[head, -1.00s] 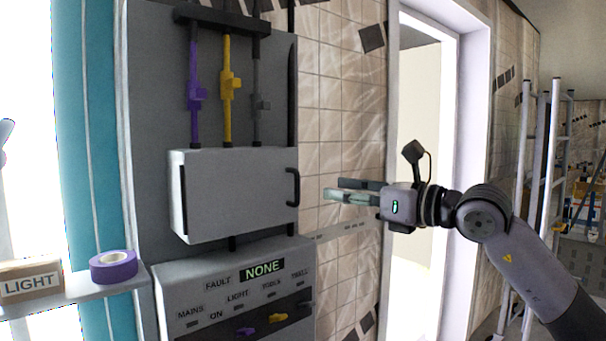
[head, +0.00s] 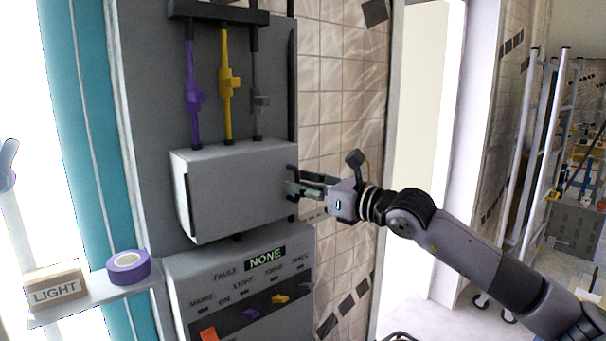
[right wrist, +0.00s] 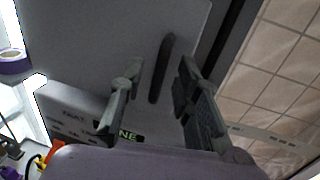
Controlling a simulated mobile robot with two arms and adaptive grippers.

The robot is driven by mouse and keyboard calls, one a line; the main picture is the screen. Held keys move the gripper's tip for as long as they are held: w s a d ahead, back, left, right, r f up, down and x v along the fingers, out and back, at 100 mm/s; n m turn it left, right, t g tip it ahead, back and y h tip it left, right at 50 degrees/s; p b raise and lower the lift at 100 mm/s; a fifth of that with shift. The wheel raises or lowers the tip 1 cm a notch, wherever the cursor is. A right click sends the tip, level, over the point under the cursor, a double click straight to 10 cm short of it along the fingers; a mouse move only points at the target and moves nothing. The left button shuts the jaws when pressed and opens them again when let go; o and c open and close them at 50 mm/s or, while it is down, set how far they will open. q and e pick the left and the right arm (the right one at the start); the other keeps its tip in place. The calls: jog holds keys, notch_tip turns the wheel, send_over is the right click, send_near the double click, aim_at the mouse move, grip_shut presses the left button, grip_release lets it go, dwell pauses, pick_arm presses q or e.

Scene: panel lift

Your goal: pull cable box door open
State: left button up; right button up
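The cable box door (head: 236,187) is a grey panel on the wall unit and looks shut. Its black handle (right wrist: 162,68) is a vertical bar near the door's right edge. In the head view my right gripper (head: 290,187) is at that edge and partly hides the handle. In the right wrist view my right gripper (right wrist: 155,85) is open, with a finger on each side of the handle's lower part and gaps on both sides. My left gripper is not clearly in view; only a small bluish shape shows at the left edge.
Purple, yellow and grey cables (head: 226,85) run down into the box top. Below is a control panel (head: 240,285) reading NONE. At left a shelf (head: 100,297) holds a LIGHT block (head: 55,289) and purple tape (head: 128,267). A doorway and ladder (head: 540,150) stand right.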

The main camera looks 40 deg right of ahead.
jog(key=shift+w+a, duration=0.1)
jog(key=shift+c, duration=0.5)
grip_shut()
dwell(0.5)
